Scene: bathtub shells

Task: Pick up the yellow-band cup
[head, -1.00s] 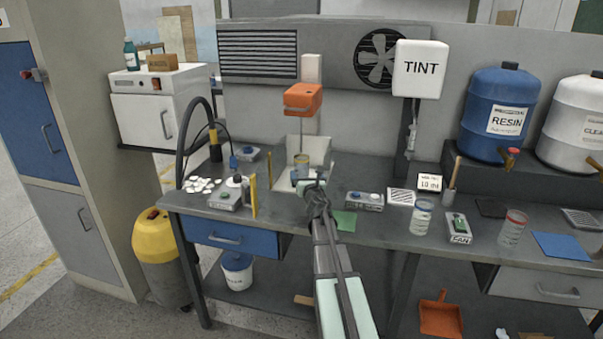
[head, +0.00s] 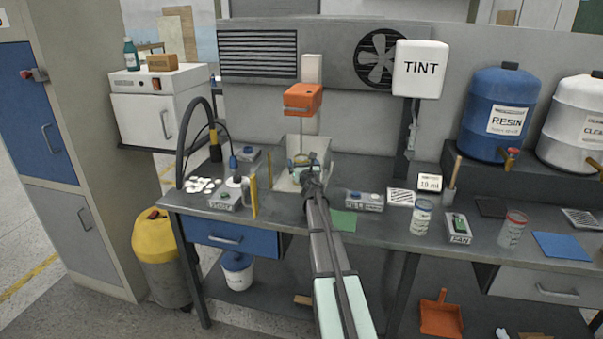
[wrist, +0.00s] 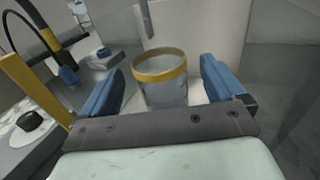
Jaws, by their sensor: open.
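The yellow-band cup (wrist: 161,78) is a clear cup with a yellow band at its rim. It stands upright in the wrist view, between the two blue fingers of my gripper (wrist: 165,88). The fingers are apart, with a gap on each side of the cup. In the head view my gripper (head: 306,168) is at the pale booth under the orange mixer head (head: 303,98). It hides most of the cup there.
A yellow post (head: 253,196) and a grey button box (head: 224,198) are left of the booth. Another button box (head: 363,201) is to the right. A blue-band cup (head: 421,217) and a red-band cup (head: 512,230) stand further right on the bench.

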